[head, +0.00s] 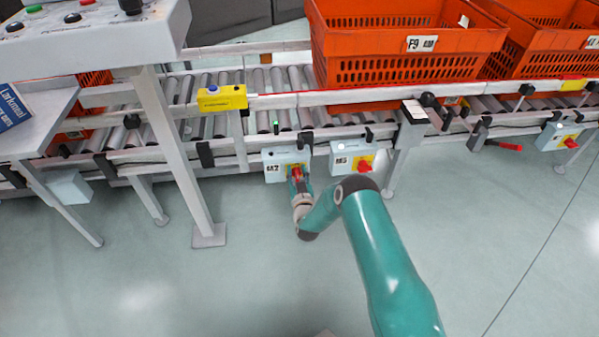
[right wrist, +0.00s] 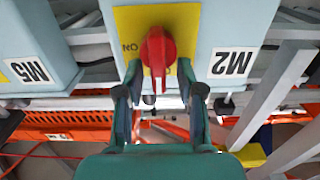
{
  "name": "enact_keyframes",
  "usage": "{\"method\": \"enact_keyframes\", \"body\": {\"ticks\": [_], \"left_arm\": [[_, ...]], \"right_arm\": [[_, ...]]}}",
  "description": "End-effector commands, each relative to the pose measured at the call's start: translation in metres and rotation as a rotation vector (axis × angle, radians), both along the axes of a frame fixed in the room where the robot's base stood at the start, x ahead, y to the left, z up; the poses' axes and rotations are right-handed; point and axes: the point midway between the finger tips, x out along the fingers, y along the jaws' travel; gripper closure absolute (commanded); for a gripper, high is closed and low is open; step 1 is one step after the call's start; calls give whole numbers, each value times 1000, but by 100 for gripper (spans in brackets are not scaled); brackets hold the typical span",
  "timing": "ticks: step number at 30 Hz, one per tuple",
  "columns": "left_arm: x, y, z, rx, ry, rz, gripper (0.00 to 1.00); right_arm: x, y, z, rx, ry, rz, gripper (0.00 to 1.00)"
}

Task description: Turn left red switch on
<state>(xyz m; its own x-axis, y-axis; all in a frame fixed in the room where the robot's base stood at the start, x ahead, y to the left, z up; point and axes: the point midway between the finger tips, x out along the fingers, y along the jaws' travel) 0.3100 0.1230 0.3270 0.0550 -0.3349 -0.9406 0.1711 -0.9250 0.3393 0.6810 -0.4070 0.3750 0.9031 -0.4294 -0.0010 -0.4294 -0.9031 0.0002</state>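The left red switch (head: 296,172) is a rotary knob on a yellow plate, on the light blue box labelled M2 (head: 272,164) below the conveyor. In the right wrist view, which looks upside down, the red knob (right wrist: 157,52) has its grip upright in the picture. My right gripper (right wrist: 160,76) is open, with one finger on each side of the knob. A gap shows at the right finger; contact at the left one is unclear. In the head view my right gripper (head: 297,184) is at the M2 box, partly covering the knob. My left gripper is not in view.
The M5 box (head: 343,160) with its own red knob (head: 365,164) sits just right of M2. A grey support leg (head: 177,155) stands to the left. Orange totes (head: 400,45) rest on the roller conveyor above. The floor in front is clear.

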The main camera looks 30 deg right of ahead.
Motion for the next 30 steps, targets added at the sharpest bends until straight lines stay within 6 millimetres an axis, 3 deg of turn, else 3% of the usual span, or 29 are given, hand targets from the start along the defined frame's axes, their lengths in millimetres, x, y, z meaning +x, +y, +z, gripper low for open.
{"method": "enact_keyframes", "body": {"ticks": [2,9,14,15,30], "left_arm": [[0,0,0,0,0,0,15],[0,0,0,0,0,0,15],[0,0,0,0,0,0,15],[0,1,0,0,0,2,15],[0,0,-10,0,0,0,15]], "right_arm": [[0,0,0,0,0,0,64],[0,0,0,0,1,0,100],[-1,0,-2,2,5,0,100],[-2,-12,-2,1,5,-4,100],[-7,-5,-9,130,-44,-8,100]]}}
